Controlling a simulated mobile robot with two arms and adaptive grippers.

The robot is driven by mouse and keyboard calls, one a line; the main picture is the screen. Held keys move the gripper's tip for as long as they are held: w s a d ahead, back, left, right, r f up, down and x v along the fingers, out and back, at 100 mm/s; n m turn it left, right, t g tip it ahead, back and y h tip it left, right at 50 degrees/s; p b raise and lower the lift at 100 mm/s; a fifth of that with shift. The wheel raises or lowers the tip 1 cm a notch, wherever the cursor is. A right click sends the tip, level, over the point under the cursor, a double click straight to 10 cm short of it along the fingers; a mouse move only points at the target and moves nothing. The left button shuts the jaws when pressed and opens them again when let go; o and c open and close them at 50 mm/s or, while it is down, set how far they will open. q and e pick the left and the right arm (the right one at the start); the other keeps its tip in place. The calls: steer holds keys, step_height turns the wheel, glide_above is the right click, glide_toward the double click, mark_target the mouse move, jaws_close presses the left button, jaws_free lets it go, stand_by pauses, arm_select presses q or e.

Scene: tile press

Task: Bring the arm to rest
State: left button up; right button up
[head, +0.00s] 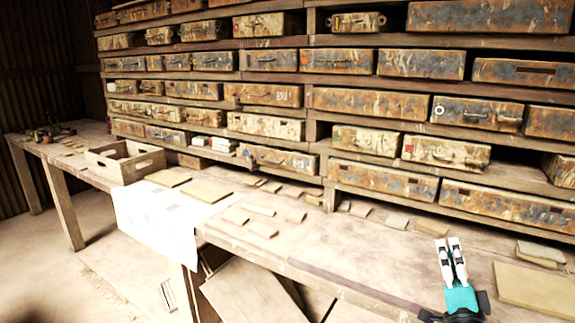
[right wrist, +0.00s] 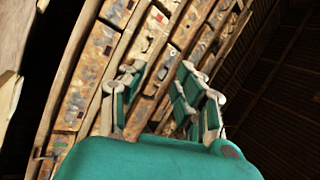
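My right gripper (head: 449,243) shows at the lower right of the head view, over the bench. Its two pale fingers point toward the shelves. In the right wrist view the fingers of my right gripper (right wrist: 158,75) stand apart with a gap between them. Nothing shows between them. My left gripper is in neither view.
A long wooden bench (head: 335,248) runs below a rack of worn cases (head: 370,103). An open wooden crate (head: 122,160), a white sheet (head: 160,222), and several flat tiles lie along it. A larger tan board (head: 535,290) lies right of my gripper. Boards lean under the bench.

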steer(key=s+a+f+n+g+y, duration=0.45)
steer(key=s+a+f+n, duration=0.2)
steer(key=f, duration=0.35)
steer(key=s+a+f+n+g+y, duration=0.3)
steer(key=s+a+f+n+g, duration=0.3)
steer(key=f, duration=0.3)
steer(key=s+a+f+n+g+h, duration=0.15)
steer(key=s+f+g, duration=0.3)
steer(key=s, duration=0.55)
steer(key=s+f+n+g+h, duration=0.25)
steer(key=s+f, duration=0.25)
steer(key=s, duration=0.6)
step_height(320, 180, down, 25)
steer(key=s+n+g, duration=0.1)
steer(key=g, duration=0.2)
steer(key=s+d+f, duration=0.3)
steer(key=s+f, duration=1.4)
steer(key=shift+d+g, duration=0.2)
steer(key=shift+g, duration=0.15)
steer(key=shift+y, duration=0.25)
